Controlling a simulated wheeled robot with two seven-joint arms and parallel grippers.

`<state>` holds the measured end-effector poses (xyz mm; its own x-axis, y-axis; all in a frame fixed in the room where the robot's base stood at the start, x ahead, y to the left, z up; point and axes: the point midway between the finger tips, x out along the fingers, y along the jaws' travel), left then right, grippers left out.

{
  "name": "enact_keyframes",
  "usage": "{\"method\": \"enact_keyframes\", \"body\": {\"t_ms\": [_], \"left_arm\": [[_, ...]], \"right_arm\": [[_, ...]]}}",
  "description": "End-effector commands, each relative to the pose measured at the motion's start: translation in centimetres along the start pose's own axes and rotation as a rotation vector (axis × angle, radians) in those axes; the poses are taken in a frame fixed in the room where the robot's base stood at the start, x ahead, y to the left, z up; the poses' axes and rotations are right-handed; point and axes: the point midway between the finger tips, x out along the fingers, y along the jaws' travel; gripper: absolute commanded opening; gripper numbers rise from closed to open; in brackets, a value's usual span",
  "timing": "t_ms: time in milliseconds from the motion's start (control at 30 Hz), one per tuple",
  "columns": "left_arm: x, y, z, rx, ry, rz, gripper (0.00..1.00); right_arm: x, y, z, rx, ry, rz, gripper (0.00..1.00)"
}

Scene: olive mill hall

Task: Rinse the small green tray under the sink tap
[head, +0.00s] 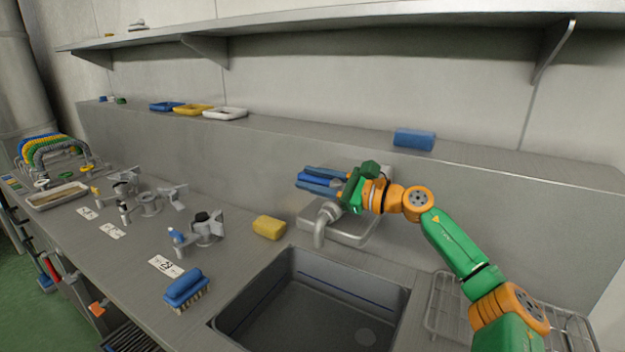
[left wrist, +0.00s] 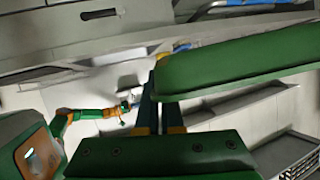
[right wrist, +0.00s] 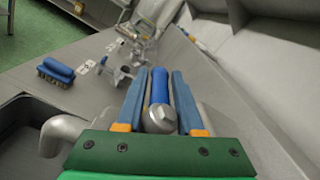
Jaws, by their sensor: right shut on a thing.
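The tap (head: 322,217) has a grey curved spout at the back of the dark sink basin (head: 310,310); I see no water from it. My right gripper (head: 322,182) is shut on the tap's blue lever, seen in the right wrist view as a blue bar (right wrist: 159,88) with a round metal end between the fingers. The small green tray (left wrist: 240,66) shows large in the left wrist view, across the fingers of my left gripper (left wrist: 160,95). Those fingers are close together on it; their tips are hidden. The left gripper and tray are outside the head view.
A yellow sponge (head: 269,227) and a blue brush (head: 185,288) lie left of the sink. A wire rack (head: 450,310) stands at its right. Blue, yellow and white trays (head: 225,113) and a blue block (head: 414,139) sit on the back ledge. Metal fittings (head: 206,228) stand on the counter.

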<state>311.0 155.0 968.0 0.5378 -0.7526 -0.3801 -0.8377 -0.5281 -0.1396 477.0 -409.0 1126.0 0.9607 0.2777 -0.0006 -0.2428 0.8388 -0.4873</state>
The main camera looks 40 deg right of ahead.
Motion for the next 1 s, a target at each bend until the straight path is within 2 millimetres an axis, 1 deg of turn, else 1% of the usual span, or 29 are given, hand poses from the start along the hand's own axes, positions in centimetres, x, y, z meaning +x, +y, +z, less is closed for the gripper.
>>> {"method": "enact_keyframes", "body": {"t_ms": [167,300,533,867,900,967,1000], "left_arm": [[0.0,0.0,0.0,0.001,0.001,-0.001,0.00],[0.1,0.0,0.1,0.001,0.001,-0.001,0.00],[-0.5,-0.2,-1.1,0.001,0.001,-0.001,0.00],[-0.4,-0.2,-1.0,0.001,0.001,-0.001,0.00],[-0.4,-0.2,-1.0,0.001,0.001,-0.001,0.00],[-0.4,-0.2,-1.0,0.001,0.001,-0.001,0.00],[-0.4,-0.2,-1.0,0.001,0.001,-0.001,0.00]], "right_arm": [[0.0,0.1,-0.1,0.001,-0.002,0.007,0.00],[0.0,0.2,0.1,0.004,-0.034,0.057,0.00],[-0.1,0.7,0.6,0.003,-0.089,0.161,0.00],[-0.1,1.0,0.4,0.001,-0.097,0.176,0.00],[-0.1,1.0,0.4,0.001,-0.097,0.176,0.44],[-0.1,1.0,0.4,0.001,-0.096,0.176,0.59],[-0.1,1.0,0.4,0.001,-0.097,0.176,0.59]]}}
